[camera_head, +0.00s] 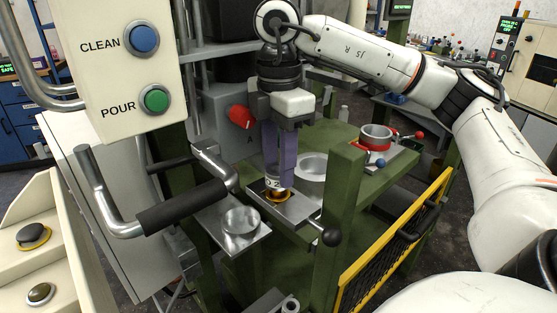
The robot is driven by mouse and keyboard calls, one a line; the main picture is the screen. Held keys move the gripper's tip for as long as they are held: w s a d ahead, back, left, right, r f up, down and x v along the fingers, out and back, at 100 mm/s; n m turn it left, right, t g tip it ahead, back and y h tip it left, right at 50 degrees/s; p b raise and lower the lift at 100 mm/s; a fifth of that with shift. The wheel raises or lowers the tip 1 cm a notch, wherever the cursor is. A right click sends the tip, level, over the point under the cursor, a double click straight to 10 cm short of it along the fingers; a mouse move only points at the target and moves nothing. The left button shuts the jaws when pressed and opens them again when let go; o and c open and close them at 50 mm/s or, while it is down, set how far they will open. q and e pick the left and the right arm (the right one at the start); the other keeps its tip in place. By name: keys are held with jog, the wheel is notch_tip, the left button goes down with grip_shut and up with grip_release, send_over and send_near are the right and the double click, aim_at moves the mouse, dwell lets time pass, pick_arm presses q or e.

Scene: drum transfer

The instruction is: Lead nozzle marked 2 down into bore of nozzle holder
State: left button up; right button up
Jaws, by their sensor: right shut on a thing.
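My right gripper (279,162) comes down from above and is shut on the nozzle (271,178), a light cylinder with a dark "2" on it. The purple fingers hide part of it. The nozzle is upright, over the nozzle holder (296,209), a flat metal plate with an orange-rimmed bore (277,196). The nozzle's lower end is at or just above the bore; I cannot tell whether it has entered. My left gripper is not in view.
A metal cup (241,220) sits on a plate left of the holder. A green post (340,215) and a black-gripped handle (182,207) stand close by. A CLEAN/POUR panel (120,70) is at upper left.

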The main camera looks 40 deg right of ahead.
jog(key=shift+f, duration=0.65)
jog(key=shift+f, duration=0.2)
jog(key=o, duration=1.2)
notch_tip(320, 180, up, 10)
jog(key=shift+r, duration=0.15)
jog(key=shift+s, duration=0.1)
